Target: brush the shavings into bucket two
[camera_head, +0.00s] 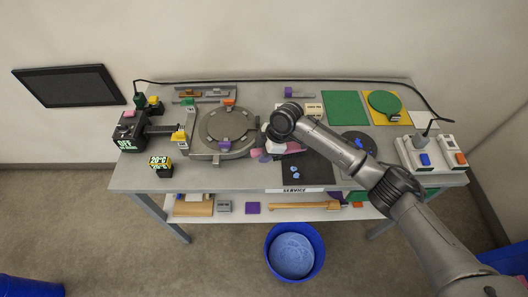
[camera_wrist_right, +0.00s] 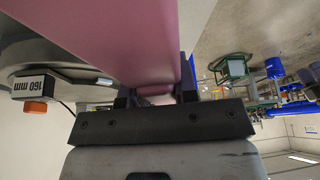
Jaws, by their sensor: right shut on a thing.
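My right gripper (camera_head: 268,154) is over the service table, just right of the round grey clamp, and mostly hidden by my arm. It is shut on a pink thing (camera_wrist_right: 110,35), which fills much of the right wrist view; I cannot tell whether it is the brush. Small blue shavings (camera_head: 295,172) lie on a dark mat (camera_head: 318,173) at the table's front, right of the gripper. A blue bucket (camera_head: 270,266) stands on the floor in front, with a pale blue mass inside. No bucket number is readable. My left gripper is not in view.
The round grey clamp (camera_head: 212,150) stands left of my right gripper. A dark disc (camera_head: 346,146) with blue bits lies behind my forearm. A lower shelf (camera_head: 280,214) holds a wooden-handled tool. Another blue bucket (camera_head: 28,287) is at bottom left. A black screen (camera_head: 66,86) hangs left.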

